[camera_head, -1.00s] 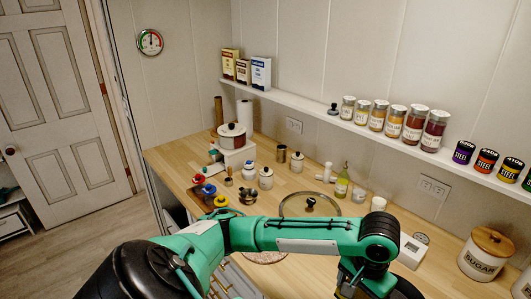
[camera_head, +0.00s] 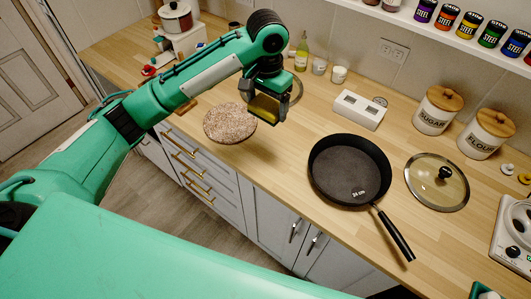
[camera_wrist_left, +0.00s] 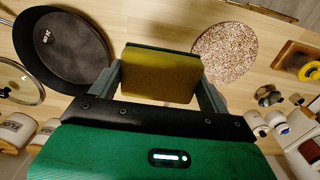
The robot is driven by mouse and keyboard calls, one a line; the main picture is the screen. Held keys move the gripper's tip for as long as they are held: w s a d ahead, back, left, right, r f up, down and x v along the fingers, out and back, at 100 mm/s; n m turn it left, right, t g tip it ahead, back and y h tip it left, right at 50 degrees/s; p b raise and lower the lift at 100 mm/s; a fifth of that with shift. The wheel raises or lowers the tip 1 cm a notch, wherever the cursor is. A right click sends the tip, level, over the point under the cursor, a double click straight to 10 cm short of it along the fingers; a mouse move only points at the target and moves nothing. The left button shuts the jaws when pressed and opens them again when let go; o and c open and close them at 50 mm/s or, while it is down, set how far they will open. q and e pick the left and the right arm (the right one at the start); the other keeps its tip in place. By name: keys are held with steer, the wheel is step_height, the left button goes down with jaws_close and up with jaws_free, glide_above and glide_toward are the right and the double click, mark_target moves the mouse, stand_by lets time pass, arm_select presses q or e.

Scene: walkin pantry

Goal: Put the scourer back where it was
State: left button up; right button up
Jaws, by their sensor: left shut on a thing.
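The scourer (camera_head: 264,109) is a yellow and dark green block. My left gripper (camera_head: 270,104) is shut on it and holds it above the counter, just right of a round speckled mat (camera_head: 225,124). In the left wrist view the scourer (camera_wrist_left: 160,75) sits between the two fingers, its yellow face toward the camera. The speckled mat (camera_wrist_left: 225,50) shows to its right there, and a black pan (camera_wrist_left: 65,50) to its left.
Bare wood (camera_head: 270,165) lies between mat and pan.

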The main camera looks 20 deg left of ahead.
mark_target(267, 156)
arm_select(q)
step_height(267, 156, down, 19)
steer(key=p, duration=0.3)
steer(key=shift+p, duration=0.4)
steer(key=shift+f, duration=0.15)
steer(key=o, duration=0.9)
steer(key=shift+c, duration=0.2)
step_height(267, 156, up, 12)
steer(key=b, duration=0.3)
steer(key=shift+r, duration=0.2)
